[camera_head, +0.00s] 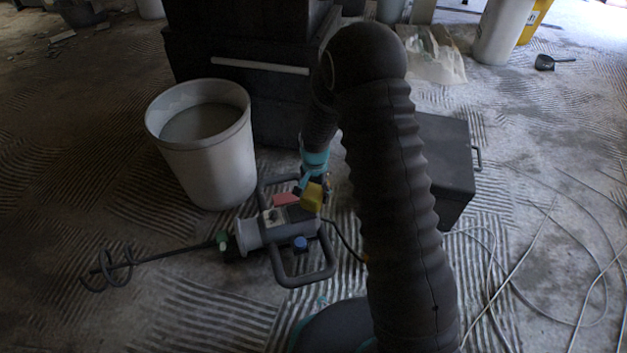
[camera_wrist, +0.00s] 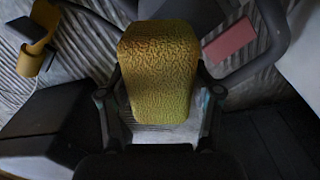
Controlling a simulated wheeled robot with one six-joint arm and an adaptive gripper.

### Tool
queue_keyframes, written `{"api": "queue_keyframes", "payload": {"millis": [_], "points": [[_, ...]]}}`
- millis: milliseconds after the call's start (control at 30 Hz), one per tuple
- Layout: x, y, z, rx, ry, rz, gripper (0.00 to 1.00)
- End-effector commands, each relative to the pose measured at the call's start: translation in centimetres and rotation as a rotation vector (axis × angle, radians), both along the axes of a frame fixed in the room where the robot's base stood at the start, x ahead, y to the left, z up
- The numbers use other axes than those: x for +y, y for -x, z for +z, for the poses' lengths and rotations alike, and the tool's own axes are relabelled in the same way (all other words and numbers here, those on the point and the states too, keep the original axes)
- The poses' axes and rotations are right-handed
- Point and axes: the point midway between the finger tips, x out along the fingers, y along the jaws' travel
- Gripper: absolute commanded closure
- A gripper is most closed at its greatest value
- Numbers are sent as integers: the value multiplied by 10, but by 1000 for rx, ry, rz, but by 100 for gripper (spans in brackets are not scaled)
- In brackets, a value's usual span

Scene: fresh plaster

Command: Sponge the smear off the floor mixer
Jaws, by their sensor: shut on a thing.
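My gripper (camera_wrist: 158,112) is shut on a yellow sponge (camera_wrist: 160,62), which fills the middle of the wrist view. In the head view the sponge (camera_head: 312,197) is at the end of my arm, over or beside the right part of the floor mixer (camera_head: 277,226). I cannot tell whether it touches the mixer. The mixer lies on the floor with its grey body, looped handles and a long stirring rod (camera_head: 165,254) pointing left. A red patch (camera_head: 285,200) shows near the mixer's top, and a pink-red rectangle (camera_wrist: 229,40) shows in the wrist view. I cannot make out a smear.
A white bucket (camera_head: 206,146) with grey contents stands just behind the mixer. Dark cases (camera_head: 240,62) stand behind it, and a smaller dark box (camera_head: 441,160) is to the right. Loose cables (camera_head: 530,245) lie on the right floor. The floor at front left is clear.

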Motion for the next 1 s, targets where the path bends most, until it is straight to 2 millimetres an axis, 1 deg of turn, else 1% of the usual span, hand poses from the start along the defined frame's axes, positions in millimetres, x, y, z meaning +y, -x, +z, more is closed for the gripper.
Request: {"api": "queue_keyframes", "payload": {"millis": [33,400,500,833,933,1000], "points": [[0,0,8,-1,0,0,74],[-1,0,39,0,0,-1,74],[-1,0,41,0,0,-1,74],[-2,0,41,0,0,2,74],[-11,2,44,0,0,34,74],[-22,6,47,0,0,85,74]]}}
